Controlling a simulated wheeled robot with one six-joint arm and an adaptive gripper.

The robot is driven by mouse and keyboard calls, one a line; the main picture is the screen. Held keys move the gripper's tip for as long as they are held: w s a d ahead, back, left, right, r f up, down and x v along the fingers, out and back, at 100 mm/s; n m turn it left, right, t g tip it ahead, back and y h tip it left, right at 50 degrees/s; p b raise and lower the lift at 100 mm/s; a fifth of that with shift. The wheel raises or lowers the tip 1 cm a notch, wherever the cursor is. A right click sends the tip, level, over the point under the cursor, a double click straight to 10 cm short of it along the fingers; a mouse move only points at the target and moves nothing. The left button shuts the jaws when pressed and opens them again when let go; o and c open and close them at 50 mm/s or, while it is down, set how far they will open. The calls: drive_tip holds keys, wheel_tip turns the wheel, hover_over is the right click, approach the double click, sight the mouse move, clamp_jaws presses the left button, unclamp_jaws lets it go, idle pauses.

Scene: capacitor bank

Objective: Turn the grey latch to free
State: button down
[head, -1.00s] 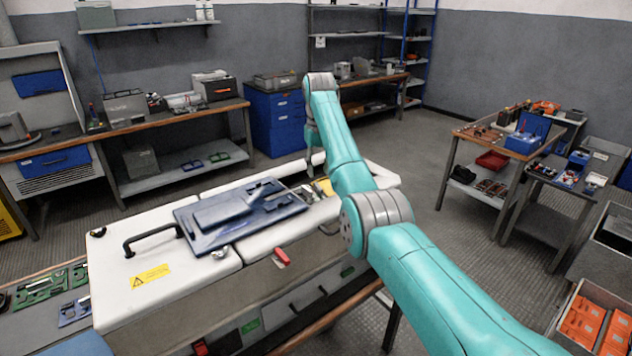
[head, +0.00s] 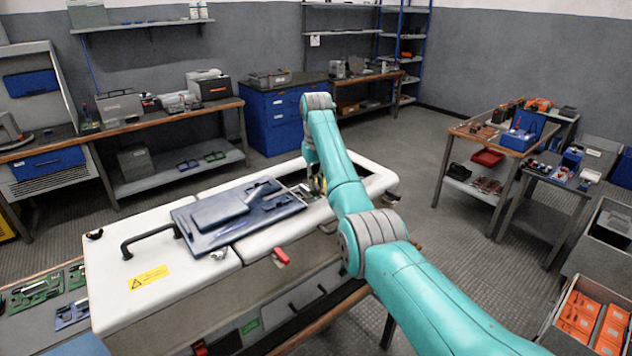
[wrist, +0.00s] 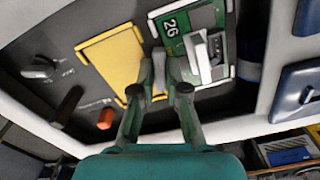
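A small upright grey piece (wrist: 159,74), which looks like the grey latch, stands between a yellow plate (wrist: 112,60) and a green card marked 26 (wrist: 172,27) in the wrist view. My gripper (wrist: 159,68) has a fingertip on either side of this piece. The fingertips are drawn near together, but I cannot tell whether they touch it. Its base and any position marks are hidden by the fingers. In the head view my gripper (head: 315,182) is down at the open bay of the white cabinet (head: 375,178), largely behind my arm.
A grey block (wrist: 207,55) sits on the green card. A blue-grey panel (head: 225,235) with loose parts lies on the cabinet left of my arm.

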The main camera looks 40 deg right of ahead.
drive_tip(key=shift+n, duration=2)
drive_tip(key=c, duration=1.2)
unclamp_jaws()
